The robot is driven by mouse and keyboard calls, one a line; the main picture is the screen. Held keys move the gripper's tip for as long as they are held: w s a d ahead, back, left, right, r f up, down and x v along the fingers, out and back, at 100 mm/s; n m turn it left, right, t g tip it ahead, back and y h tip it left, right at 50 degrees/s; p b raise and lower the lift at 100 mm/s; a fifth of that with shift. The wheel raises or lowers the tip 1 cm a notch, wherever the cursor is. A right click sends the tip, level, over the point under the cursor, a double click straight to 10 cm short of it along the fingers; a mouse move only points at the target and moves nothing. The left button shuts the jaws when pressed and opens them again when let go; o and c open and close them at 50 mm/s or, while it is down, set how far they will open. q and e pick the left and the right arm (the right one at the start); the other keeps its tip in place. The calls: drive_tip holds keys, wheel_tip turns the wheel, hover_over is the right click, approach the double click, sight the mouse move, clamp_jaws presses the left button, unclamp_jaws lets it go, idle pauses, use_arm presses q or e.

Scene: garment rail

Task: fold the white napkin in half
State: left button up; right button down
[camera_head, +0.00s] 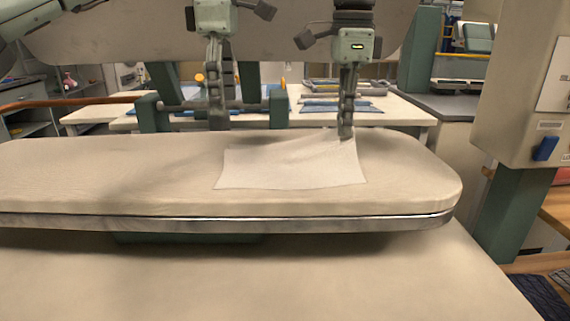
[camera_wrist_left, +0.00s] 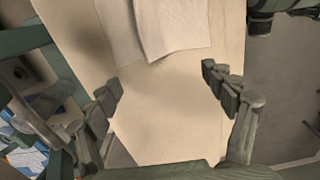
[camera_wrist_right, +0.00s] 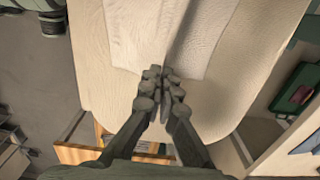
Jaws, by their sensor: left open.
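The white napkin (camera_head: 285,168) lies on the padded ironing board (camera_head: 100,170), with its far edge near both grippers. A raised crease runs across it toward its far right corner. My right gripper (camera_head: 346,132) is at that corner; in the right wrist view its fingers (camera_wrist_right: 162,76) are together on the napkin's edge (camera_wrist_right: 140,30), and the cloth rises in a ridge there. My left gripper (camera_head: 217,125) is just off the far left corner. In the left wrist view its fingers (camera_wrist_left: 162,82) are spread and empty, apart from the napkin (camera_wrist_left: 165,28).
A table (camera_head: 400,112) with a tray and blue folded cloths stands behind the board. A machine cabinet (camera_head: 528,85) rises at the right. The left part of the board is bare.

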use_arm(q)
wheel_tip(320, 180, up, 8)
idle(0.6)
use_arm(e)
drive_tip(key=c, duration=1.1)
unclamp_jaws()
drive_tip(key=shift+o, duration=0.2)
drive_tip(key=o, duration=0.7)
drive_tip(key=shift+c, duration=0.2)
drive_tip(key=shift+r, duration=0.15)
drive_tip(key=shift+r, duration=2.6)
